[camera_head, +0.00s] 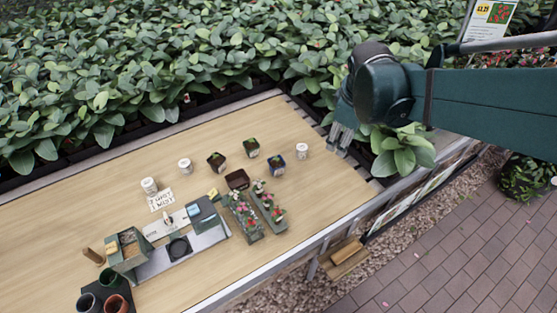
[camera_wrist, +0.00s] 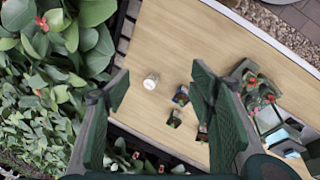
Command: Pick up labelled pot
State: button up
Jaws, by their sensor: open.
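Several small pots stand on the wooden table (camera_head: 110,230). Small plant pots, dark (camera_head: 216,162), dark (camera_head: 251,149) and blue (camera_head: 277,165), stand near its back right, with a brown pot (camera_head: 237,180) in front. White cup-like pots stand at the right (camera_head: 302,152), middle (camera_head: 184,166) and left (camera_head: 149,186). Marks show on the white ones, but I cannot tell which pot is the labelled one. My gripper (camera_head: 342,138) is open and empty above the table's right end. In the wrist view, the right white pot (camera_wrist: 151,82) shows between its fingers, well below them.
Flower trays (camera_head: 243,216) and a grey potting station (camera_head: 182,246) stand mid-table. Green and terracotta pots (camera_head: 115,303) are at front left. Leafy plants (camera_head: 150,70) line the back edge, and foliage (camera_head: 400,150) stands just under my arm. Bare tabletop lies right of the pots.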

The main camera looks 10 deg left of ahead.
jog(key=w+a+f+n+g, duration=0.1)
jog(key=w+a+f+n, duration=0.5)
jog(key=a+f, duration=0.45)
jog(key=n+g+h, duration=0.1)
jog(key=n+h, duration=0.1)
jog(key=n, duration=0.4)
send_over(276, 162)
jog(key=f, duration=0.6)
jog(key=a+f, duration=0.1)
jog(key=f, duration=0.2)
jog(key=shift+f, duration=0.35)
jog(key=shift+w+d+f, duration=0.1)
jog(key=shift+f, duration=1.15)
jog(key=shift+d+f+b, duration=0.25)
jog(key=shift+f+b, duration=0.15)
jog(key=shift+f, duration=0.95)
jog(key=shift+d+f+b, duration=0.2)
jog(key=shift+f+b, duration=0.15)
jog(key=shift+f, duration=0.95)
